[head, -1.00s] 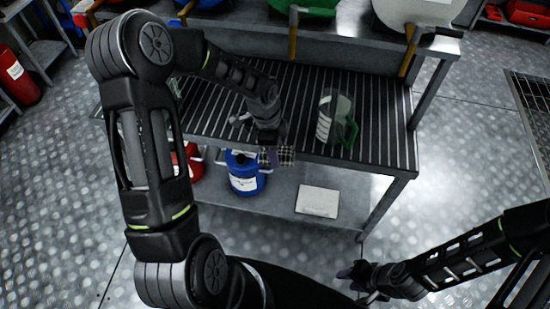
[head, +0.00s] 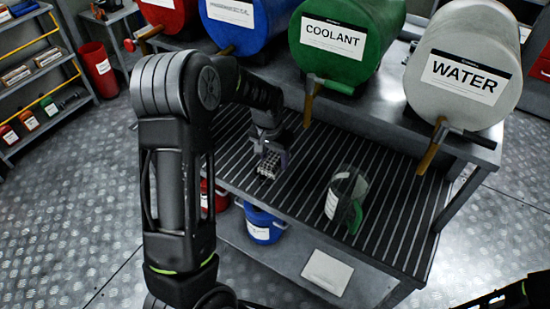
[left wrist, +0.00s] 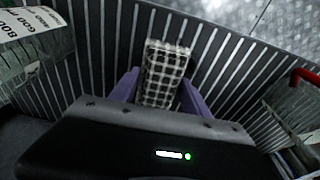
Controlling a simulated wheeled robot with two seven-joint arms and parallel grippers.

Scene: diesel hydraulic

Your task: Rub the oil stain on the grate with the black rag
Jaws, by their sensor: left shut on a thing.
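My left gripper (head: 268,150) is over the left part of the slatted metal grate (head: 310,185). It is shut on a black-and-white checked rag (head: 266,168), which hangs below its fingers. In the left wrist view the rag (left wrist: 165,75) sits between the two purple fingers (left wrist: 160,92), with the slats around it. Whether the rag touches the slats I cannot tell. I cannot make out an oil stain; the gripper and rag cover part of the grate. My right gripper is out of view.
A clear measuring jug (head: 345,197) with a green handle stands on the grate, right of my gripper. Green coolant (head: 345,40) and grey water (head: 463,65) barrels with taps sit behind. A blue can (head: 264,225) and a white sheet (head: 327,272) are on the lower shelf.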

